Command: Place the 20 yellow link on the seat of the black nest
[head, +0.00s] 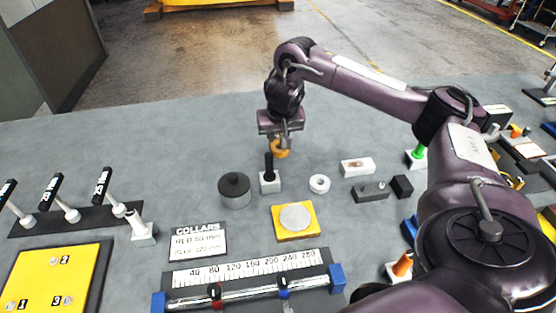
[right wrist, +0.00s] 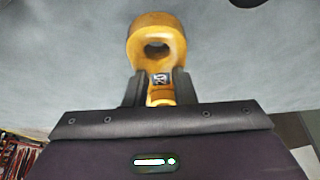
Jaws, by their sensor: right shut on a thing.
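The yellow link (head: 280,149) is a ring with a short shank; it also shows in the right wrist view (right wrist: 134,50), with a dark "20" label on the shank. My right gripper (head: 285,141) is shut on the shank, and the ring sticks out beyond the fingertips. The black nest (head: 270,184) is a pale block with an upright black post. In the head view the link appears just above and slightly right of the post top, apart from it; the exact height gap cannot be told. My left gripper is not in view.
A dark grey round weight (head: 235,192) stands left of the nest and a white ring (head: 319,184) lies right of it. A yellow plate with a pale disc (head: 295,220) is in front. A green-post nest (head: 418,155) stands further right. The mat behind is clear.

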